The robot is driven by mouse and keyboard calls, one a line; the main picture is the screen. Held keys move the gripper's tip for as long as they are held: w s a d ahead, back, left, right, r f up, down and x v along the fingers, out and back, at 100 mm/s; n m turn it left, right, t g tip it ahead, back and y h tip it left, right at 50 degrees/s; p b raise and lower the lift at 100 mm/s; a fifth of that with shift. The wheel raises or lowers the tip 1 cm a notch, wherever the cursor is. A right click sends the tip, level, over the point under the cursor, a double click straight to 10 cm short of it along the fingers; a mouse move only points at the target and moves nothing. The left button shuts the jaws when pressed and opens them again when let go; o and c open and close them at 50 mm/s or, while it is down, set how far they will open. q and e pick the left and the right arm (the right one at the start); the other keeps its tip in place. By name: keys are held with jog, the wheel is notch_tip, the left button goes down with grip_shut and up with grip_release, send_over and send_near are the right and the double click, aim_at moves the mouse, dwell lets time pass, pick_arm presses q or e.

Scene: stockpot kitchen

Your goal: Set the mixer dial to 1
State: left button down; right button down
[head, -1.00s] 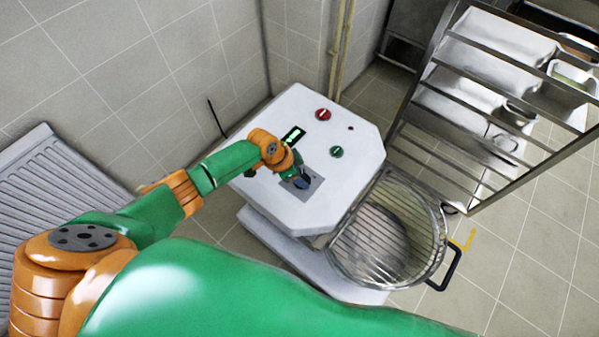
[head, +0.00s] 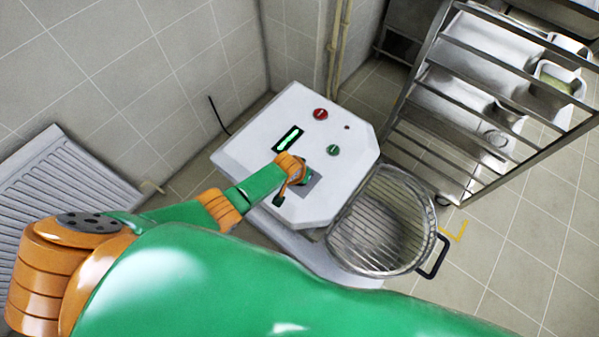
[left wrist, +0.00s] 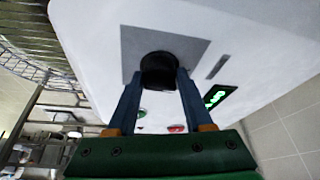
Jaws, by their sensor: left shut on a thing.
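The mixer (head: 345,178) is a white machine with a flat top panel in the head view. Its black dial (left wrist: 158,72) sits on a grey square plate (left wrist: 190,48) in the left wrist view. My left gripper (left wrist: 160,80) is shut on the dial, one blue finger on each side of it. In the head view my left gripper (head: 303,178) is over the grey plate and hides the dial. The dial's setting cannot be read. A green-lit display (head: 288,138) shows on the panel; it also shows in the left wrist view (left wrist: 215,98). My right gripper is not in view.
A red button (head: 320,114) and a green button (head: 333,150) are on the panel. A wire guard (head: 382,222) with a black handle covers the bowl. A metal rack (head: 480,90) stands at the right, and a radiator (head: 60,190) at the left.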

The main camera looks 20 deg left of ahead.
aim_at(298, 188)
pick_arm(q)
jog(key=shift+n, duration=0.5)
jog(key=shift+c, duration=1.5)
grip_release()
jog(key=p+v, duration=0.4)
jog(key=v, duration=0.2)
jog(key=shift+w+d+r+p, duration=0.1)
jog(key=shift+d+r+p, duration=0.05)
jog(key=shift+p, duration=0.2)
jog(key=shift+s+r, duration=0.3)
jog(key=shift+r, duration=0.1)
